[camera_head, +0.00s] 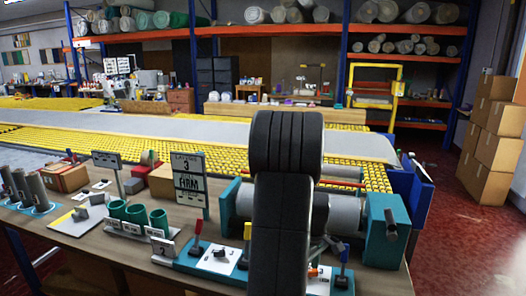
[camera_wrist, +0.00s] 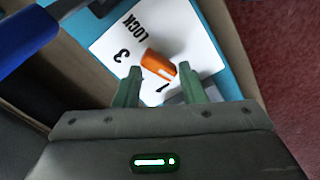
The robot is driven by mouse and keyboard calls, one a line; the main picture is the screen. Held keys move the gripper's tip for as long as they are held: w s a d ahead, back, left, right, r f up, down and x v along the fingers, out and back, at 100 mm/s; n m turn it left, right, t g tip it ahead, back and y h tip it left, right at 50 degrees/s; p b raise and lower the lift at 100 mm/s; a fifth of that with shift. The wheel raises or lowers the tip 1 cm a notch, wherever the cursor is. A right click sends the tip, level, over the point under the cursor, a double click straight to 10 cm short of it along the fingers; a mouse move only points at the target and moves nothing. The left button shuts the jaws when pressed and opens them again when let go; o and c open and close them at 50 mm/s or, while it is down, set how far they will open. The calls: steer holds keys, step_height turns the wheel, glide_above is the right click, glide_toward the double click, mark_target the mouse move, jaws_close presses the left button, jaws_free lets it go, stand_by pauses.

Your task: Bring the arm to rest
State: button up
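My gripper (camera_wrist: 159,69) shows in the wrist view with two green fingers apart and nothing held between them. An orange lock knob (camera_wrist: 157,66) on a white plate (camera_wrist: 112,45) marked LOCK, with a 3 and a 1, lies beyond the fingertips. I cannot tell whether the fingers touch it. In the head view my dark arm stands upright in front of the teal roller machine (camera_head: 383,230) and hides my gripper. Part of the white lock plate (camera_head: 319,284) shows just right of the arm.
A sign reading 3 FIRM (camera_head: 190,182), green cups (camera_head: 137,216) and small boxes crowd the bench (camera_head: 120,268). Cardboard boxes (camera_head: 484,160) are stacked at right.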

steer(key=m, duration=0.5)
steer(key=shift+w+d+m, duration=0.15)
steer(key=shift+d+m, duration=0.05)
steer(key=shift+m, duration=0.1)
steer(key=m, duration=0.5)
steer(key=shift+d+m+p, duration=0.2)
steer(key=shift+m+p, duration=0.1)
steer(key=shift+m, duration=0.1)
steer(key=shift+r, duration=0.1)
